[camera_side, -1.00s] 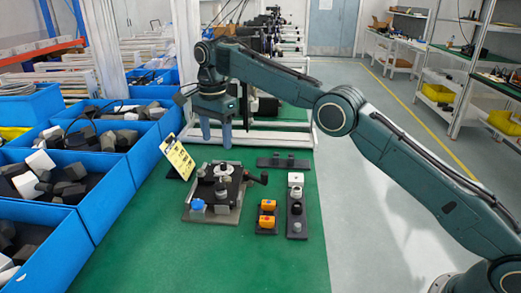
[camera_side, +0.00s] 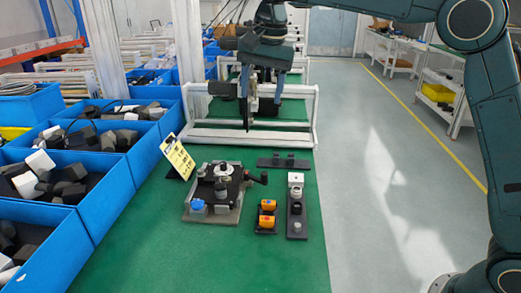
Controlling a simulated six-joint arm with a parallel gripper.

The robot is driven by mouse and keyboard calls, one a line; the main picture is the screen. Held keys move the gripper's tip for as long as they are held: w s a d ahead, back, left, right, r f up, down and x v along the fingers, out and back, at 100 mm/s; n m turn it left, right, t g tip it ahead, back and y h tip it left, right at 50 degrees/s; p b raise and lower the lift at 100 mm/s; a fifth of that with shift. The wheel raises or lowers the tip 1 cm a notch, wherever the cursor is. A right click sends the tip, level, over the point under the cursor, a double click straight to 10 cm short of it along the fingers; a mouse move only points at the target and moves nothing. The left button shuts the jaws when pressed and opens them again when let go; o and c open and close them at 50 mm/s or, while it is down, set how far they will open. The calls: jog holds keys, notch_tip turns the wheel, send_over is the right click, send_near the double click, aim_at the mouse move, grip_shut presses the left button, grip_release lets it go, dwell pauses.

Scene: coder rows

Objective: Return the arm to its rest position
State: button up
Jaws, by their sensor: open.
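My gripper (camera_side: 262,90) hangs at the top middle of the side view, high above the far part of the green bench. Its two blue-grey fingers point down and stand apart, with nothing visible between them. My arm reaches in from the right edge, raised and folded back. The fixture (camera_side: 217,190) with a grey base plate, dark parts and a blue piece stands on the bench below, well clear of the gripper.
Blue bins (camera_side: 150,157) with dark and white parts line the left. Beside the fixture are a holder with orange parts (camera_side: 267,206), a dark strip with white and grey pieces (camera_side: 297,212), a black rail (camera_side: 283,162) and a yellow card (camera_side: 177,157). A white frame (camera_side: 250,138) stands behind. The aisle at right is clear.

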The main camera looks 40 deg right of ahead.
jog(key=s+d+r+n+t, duration=0.1)
jog(key=s+d+n, duration=0.2)
jog(key=s, duration=0.6)
jog(key=s+d+r+n+t, duration=0.1)
jog(key=s+d+n, duration=0.15)
jog(key=s, duration=0.75)
jog(key=s+d+f+n+t, duration=0.1)
jog(key=s+f+n, duration=0.1)
jog(key=s+f, duration=0.2)
jog(key=s+d+f+n, duration=0.1)
jog(key=s+f, duration=0.4)
jog(key=s, duration=0.6)
jog(key=shift+s+d+n+t, duration=0.15)
jog(key=shift+d+n+t, duration=0.2)
jog(key=shift+n, duration=0.5)
jog(key=shift+a, duration=0.1)
